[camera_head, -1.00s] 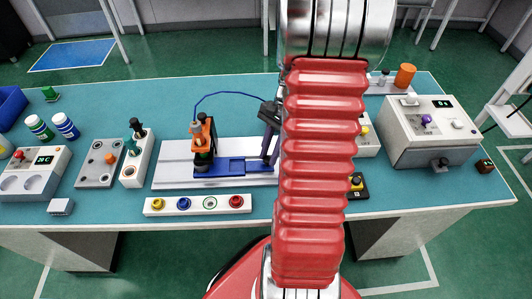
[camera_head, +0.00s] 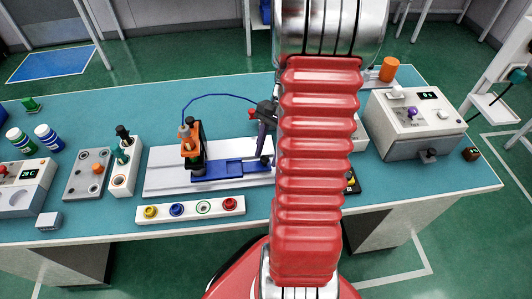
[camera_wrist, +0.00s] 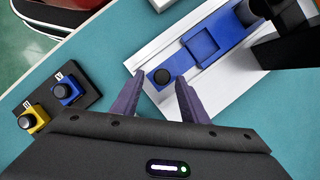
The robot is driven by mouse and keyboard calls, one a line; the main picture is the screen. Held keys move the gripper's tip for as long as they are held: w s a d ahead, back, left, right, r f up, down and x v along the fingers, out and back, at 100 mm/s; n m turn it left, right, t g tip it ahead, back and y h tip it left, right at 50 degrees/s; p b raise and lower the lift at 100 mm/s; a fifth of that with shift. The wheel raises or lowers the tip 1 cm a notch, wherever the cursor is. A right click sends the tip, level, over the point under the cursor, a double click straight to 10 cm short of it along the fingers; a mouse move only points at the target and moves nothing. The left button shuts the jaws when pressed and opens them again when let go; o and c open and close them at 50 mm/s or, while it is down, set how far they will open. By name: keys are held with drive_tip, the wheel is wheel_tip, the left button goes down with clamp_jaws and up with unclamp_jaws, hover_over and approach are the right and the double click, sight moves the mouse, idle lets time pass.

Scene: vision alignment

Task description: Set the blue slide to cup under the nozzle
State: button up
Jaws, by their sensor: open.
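The blue slide (camera_head: 232,170) lies on a pale base plate (camera_head: 158,180). An orange and black nozzle stand (camera_head: 190,148) rises at its left end, with a thin blue tube. My gripper (camera_wrist: 157,98) is open. Its purple fingers stand either side of the knob's near side, apart from it as far as I can tell. In the head view my gripper (camera_head: 262,142) is at the slide's right end, partly hidden by my arm. I cannot make out the cup clearly.
A button strip (camera_head: 190,210) lies in front of the plate. A blue and yellow button box (camera_wrist: 49,104) sits left in the wrist view. A white machine (camera_head: 410,125) stands right. Teal table is clear behind the plate.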

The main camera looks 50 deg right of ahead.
drive_tip(key=shift+r, duration=0.1)
drive_tip(key=v, duration=1.3)
drive_tip(key=shift+d+r, duration=0.15)
drive_tip(key=shift+r, duration=0.05)
drive_tip(key=shift+w, duration=0.1)
drive_tip(key=s+a+r+n+t+h, duration=0.1)
drive_tip(key=a+r+n+t+h, duration=0.1)
drive_tip(key=a+n, duration=0.6)
drive_tip(key=s+a+r+n+t+h, duration=0.2)
drive_tip(key=a+r+n+t, duration=0.2)
drive_tip(key=a, duration=1.8)
wheel_tip(320, 180, up, 2)
drive_tip(key=n, duration=0.4)
drive_tip(key=shift+r+n, duration=0.2)
drive_tip(key=shift+n, duration=0.2)
